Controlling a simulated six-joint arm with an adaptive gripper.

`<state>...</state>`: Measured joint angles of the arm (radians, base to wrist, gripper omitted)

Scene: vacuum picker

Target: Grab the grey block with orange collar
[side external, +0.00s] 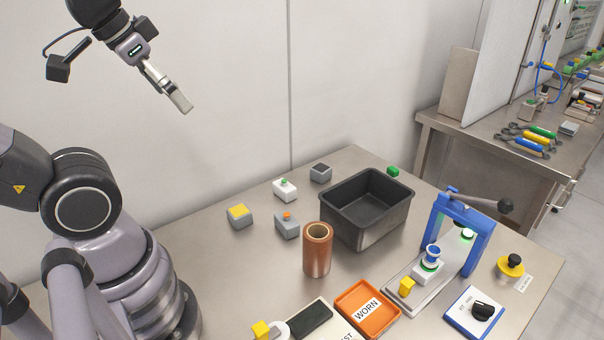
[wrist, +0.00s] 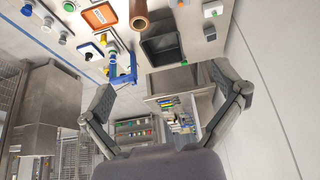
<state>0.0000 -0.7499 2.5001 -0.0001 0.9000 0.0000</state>
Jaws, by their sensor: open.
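The grey block with orange collar (side external: 287,226) sits on the steel table, left of the black bin and behind the copper tube in the side external view. It has a small round orange ring on top. In the wrist view I cannot clearly make it out. My gripper (side external: 181,103) is high above the table, up and to the left of the block and well apart from it. In the wrist view my gripper (wrist: 162,85) has its two fingers spread wide with nothing between them.
Near the block stand a yellow-topped grey block (side external: 239,216), a white block with a green top (side external: 285,189), a dark-topped block (side external: 321,172), the copper tube (side external: 317,255) and the black bin (side external: 345,214). A blue press frame (side external: 481,245) and orange tray (side external: 348,297) stand farther right and front.

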